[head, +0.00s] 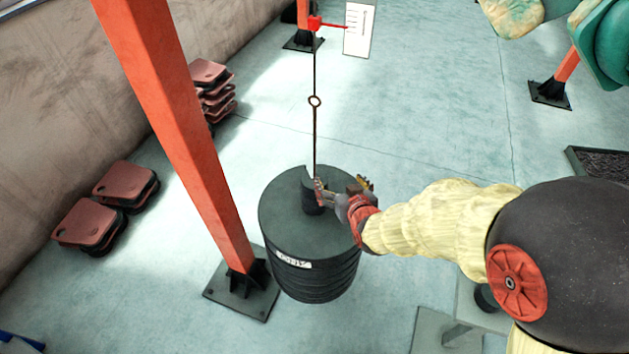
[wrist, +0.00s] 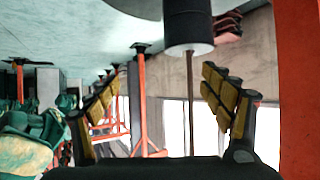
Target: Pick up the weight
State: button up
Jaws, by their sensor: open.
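The weight (head: 308,262) is a stack of black round discs with a white label on its side. It hangs from a thin rod (head: 315,140) that runs up from its middle. In the head view my gripper (head: 335,193) is over the right part of the weight's top, close to the short central post. In the wrist view my gripper (wrist: 158,74) is open, its yellow-padded fingers wide apart. A dark cylinder (wrist: 188,28), apparently the central post, and the rod (wrist: 189,95) show between the fingers' lines. I cannot tell whether the fingers touch anything.
An orange post (head: 190,130) on a dark base plate (head: 240,290) stands just left of the weight. Stacked red-brown pads (head: 88,222) lie by the left wall. A white sign (head: 358,29) stands at the back. The floor right of the rod is largely clear.

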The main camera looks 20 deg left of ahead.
jog(key=shift+o, duration=0.4)
jog(key=s+a+f+y, duration=0.1)
jog(key=a+f, duration=0.2)
jog(key=a, duration=0.1)
jog(key=shift+s+a+f+n, duration=0.15)
jog(key=shift+a+f+n, duration=0.15)
jog(key=shift+a+n, duration=0.1)
jog(key=b+x, duration=0.2)
jog(key=x, duration=0.4)
jog(key=shift+f, duration=0.2)
jog(key=shift+w+a+f, duration=0.1)
jog(key=shift+w+a, duration=0.25)
jog(key=shift+w, duration=0.3)
jog(key=shift+c, duration=1.3)
jog(key=c, duration=1.9)
